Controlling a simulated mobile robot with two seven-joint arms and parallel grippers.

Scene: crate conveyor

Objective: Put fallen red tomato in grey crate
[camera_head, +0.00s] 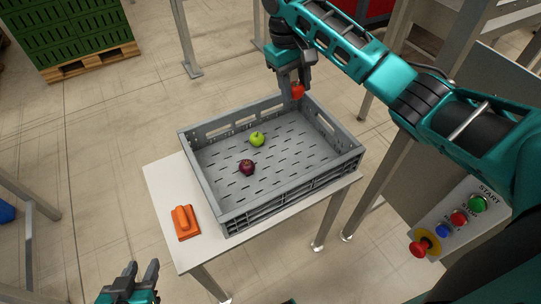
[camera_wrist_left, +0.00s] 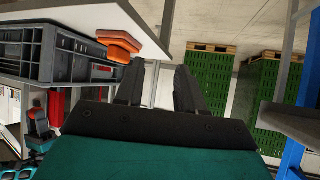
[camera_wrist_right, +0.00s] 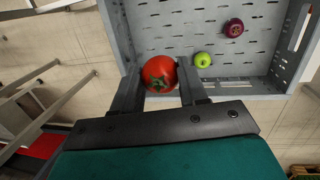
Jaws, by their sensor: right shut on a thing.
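My right gripper (camera_head: 299,82) is shut on the red tomato (camera_head: 297,91), which shows between its fingers in the right wrist view (camera_wrist_right: 159,74). It holds the tomato at the far corner of the grey crate (camera_head: 205,182), over or close to the rim; the exact height is hard to tell. The crate stands on a white table and holds a green apple (camera_head: 257,139) and a dark red-purple fruit or onion (camera_head: 247,168). My left gripper (camera_head: 140,270) is open and empty, low at the front left, apart from the table.
An orange block-like tool (camera_head: 185,222) lies on the white table (camera_head: 160,187) left of the crate. A control panel with a START button (camera_head: 478,204) is at the right. Green stacked crates (camera_head: 65,35) stand on a pallet at the back left. Most of the crate floor is free.

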